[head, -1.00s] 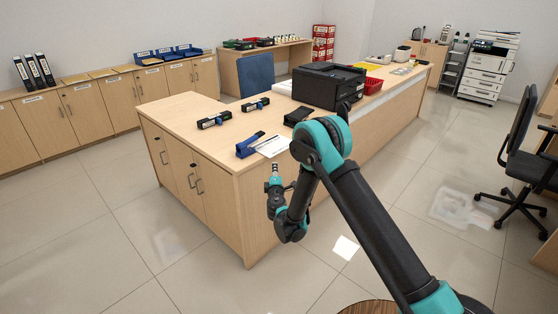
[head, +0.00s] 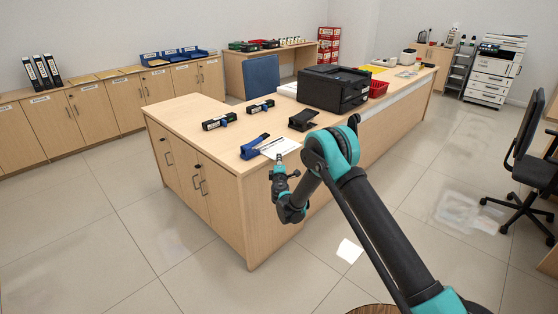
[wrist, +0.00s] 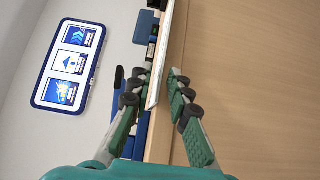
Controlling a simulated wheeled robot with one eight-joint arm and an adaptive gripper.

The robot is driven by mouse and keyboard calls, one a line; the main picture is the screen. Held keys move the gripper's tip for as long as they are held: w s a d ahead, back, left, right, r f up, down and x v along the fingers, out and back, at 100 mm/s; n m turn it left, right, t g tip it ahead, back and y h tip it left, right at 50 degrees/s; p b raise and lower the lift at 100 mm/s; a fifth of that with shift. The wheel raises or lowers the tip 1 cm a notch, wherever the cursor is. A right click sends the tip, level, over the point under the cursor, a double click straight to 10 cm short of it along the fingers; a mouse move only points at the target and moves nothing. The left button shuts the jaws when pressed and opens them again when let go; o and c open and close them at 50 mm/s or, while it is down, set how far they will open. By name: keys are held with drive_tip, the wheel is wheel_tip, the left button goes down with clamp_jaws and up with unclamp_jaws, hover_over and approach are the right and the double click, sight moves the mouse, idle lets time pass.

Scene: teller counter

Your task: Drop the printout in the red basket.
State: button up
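The printout (head: 280,147) is a white sheet lying flat near the front corner of the counter, beside a blue desk tool. In the wrist view the printout (wrist: 154,88) shows nearly edge-on, as a thin pale strip at the counter edge. My gripper (head: 280,163) is at the counter's front edge, by the near side of the sheet. In the wrist view my gripper (wrist: 156,90) is open, with the strip between its fingers and gaps visible at the sides. The red basket (head: 378,89) stands farther along the counter, right of the black printer, which partly hides it.
The blue tool (head: 252,148) lies left of the sheet. A black desk item (head: 302,120) and the black printer (head: 333,88) stand beyond it. Two dark-and-blue devices (head: 220,121) lie farther back. An office chair (head: 525,170) stands at right. The floor before the counter is clear.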

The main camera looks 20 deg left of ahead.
drive_tip(key=shift+c, duration=1.4)
clamp_jaws()
